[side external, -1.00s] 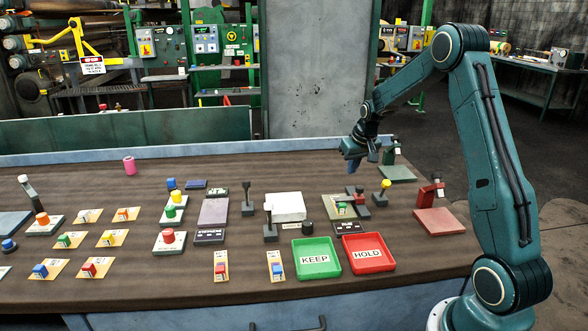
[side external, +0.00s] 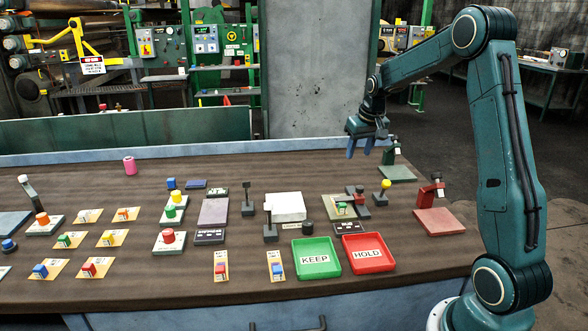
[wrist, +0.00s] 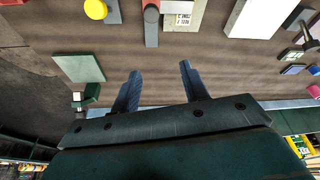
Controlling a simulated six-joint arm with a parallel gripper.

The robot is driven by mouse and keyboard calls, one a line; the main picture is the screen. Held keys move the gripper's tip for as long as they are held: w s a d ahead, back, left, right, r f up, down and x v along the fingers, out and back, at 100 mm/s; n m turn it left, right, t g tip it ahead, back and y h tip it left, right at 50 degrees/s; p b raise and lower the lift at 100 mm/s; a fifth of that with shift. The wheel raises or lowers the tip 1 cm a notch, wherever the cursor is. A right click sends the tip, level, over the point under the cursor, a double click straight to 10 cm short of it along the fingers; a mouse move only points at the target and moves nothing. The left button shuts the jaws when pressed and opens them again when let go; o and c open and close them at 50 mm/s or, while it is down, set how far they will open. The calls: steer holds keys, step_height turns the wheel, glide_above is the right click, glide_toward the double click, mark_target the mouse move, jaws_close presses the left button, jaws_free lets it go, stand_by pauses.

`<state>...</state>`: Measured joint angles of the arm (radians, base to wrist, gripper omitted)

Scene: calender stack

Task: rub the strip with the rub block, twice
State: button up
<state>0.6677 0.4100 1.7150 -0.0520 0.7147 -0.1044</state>
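My gripper (side external: 360,149) is raised above the back right of the table, with its two blue fingers apart and nothing between them. In the wrist view my gripper (wrist: 160,71) also shows open and empty over bare table. A black plate (side external: 347,228), whose small lettering seems to read RUB, lies behind the red tray. Behind it is a grey-green pad (side external: 331,210) with a small green piece (side external: 342,208) on it. A red-topped dark piece (side external: 358,193) stands beside the pad. I cannot tell for sure which pieces are the strip and the rub block.
A yellow-knobbed lever (side external: 383,187) stands right of the pad, with a green-based fixture (side external: 398,173) behind and a red-based one (side external: 438,220) farther right. A white block (side external: 288,206) lies left. Green KEEP (side external: 316,272) and red HOLD (side external: 370,267) trays are in front. The back middle is clear.

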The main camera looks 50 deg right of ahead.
mark_target(360, 187)
steer(key=shift+s+a+r+g+y, duration=0.15)
steer(key=shift+s+r+g+y, duration=0.15)
steer(key=shift+r+g, duration=0.25)
steer(key=shift+s+a+r+g+y, duration=0.15)
steer(key=shift+s+r+g+y, duration=0.15)
steer(key=shift+r+g, duration=0.25)
steer(key=shift+s+a+r+g+y, duration=0.15)
steer(key=shift+s+r+g+y, duration=0.2)
steer(key=shift+r, duration=0.3)
steer(key=shift+w+f, duration=0.1)
step_height(360, 187, down, 14)
steer(key=shift+r, duration=0.2)
jaws_close()
